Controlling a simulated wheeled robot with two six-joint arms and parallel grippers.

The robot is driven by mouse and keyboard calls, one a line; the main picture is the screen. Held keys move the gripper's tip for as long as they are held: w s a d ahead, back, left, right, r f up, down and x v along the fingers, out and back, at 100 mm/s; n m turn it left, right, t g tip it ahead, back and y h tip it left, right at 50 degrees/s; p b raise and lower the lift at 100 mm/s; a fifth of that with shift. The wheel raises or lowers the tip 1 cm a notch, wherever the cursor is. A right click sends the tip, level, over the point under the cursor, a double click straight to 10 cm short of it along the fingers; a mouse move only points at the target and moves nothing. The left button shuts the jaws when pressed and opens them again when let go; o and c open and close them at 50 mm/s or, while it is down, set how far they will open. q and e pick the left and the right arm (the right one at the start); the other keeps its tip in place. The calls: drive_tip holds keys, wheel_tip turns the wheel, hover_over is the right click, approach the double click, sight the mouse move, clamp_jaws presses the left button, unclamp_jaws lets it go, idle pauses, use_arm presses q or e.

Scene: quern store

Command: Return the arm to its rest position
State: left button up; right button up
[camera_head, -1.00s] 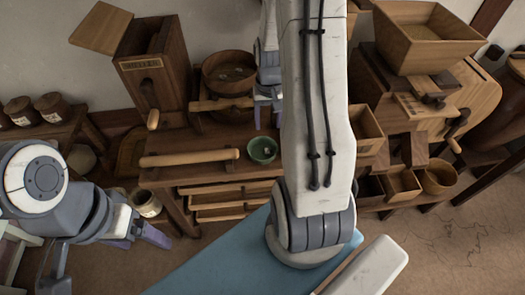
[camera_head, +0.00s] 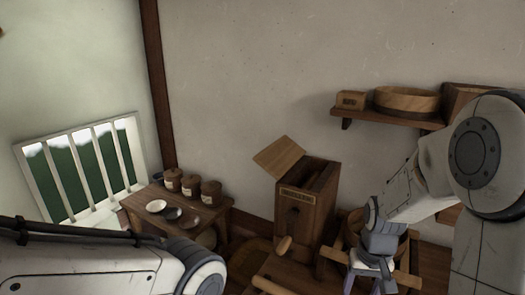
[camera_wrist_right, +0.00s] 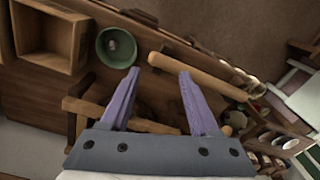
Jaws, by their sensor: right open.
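My right arm (camera_head: 425,185) comes in from the right in the head view, bent at its elbow and angled down to the left. My right gripper (camera_head: 368,284) has purple fingers and hangs over the wooden bench beside the hopper box. In the right wrist view the right gripper (camera_wrist_right: 159,72) is open, with nothing between its fingertips. A wooden rod (camera_wrist_right: 195,75) lies beyond the fingertips. My left arm (camera_head: 110,268) shows only as a link and joint at the lower left of the head view. The left gripper is out of frame.
A wooden hopper box (camera_head: 305,205) with a raised lid stands left of my right gripper. A wall shelf (camera_head: 390,117) is above. Lidded jars (camera_head: 191,186) and dishes stand on a side table by the window (camera_head: 85,168). A green bowl (camera_wrist_right: 118,47) sits near the fingers.

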drive_tip(key=s+a+r+n, duration=0.3)
drive_tip(key=s+a+n, duration=0.2)
drive_tip(key=s+a, duration=0.3)
drive_tip(key=s+a+r+n, duration=0.4)
drive_tip(key=s+a+n, duration=0.1)
drive_tip(key=s+a, duration=0.4)
drive_tip(key=shift+a+r+y+p, duration=0.3)
drive_tip(key=shift+a+y, duration=0.1)
drive_tip(key=shift+a, duration=0.6)
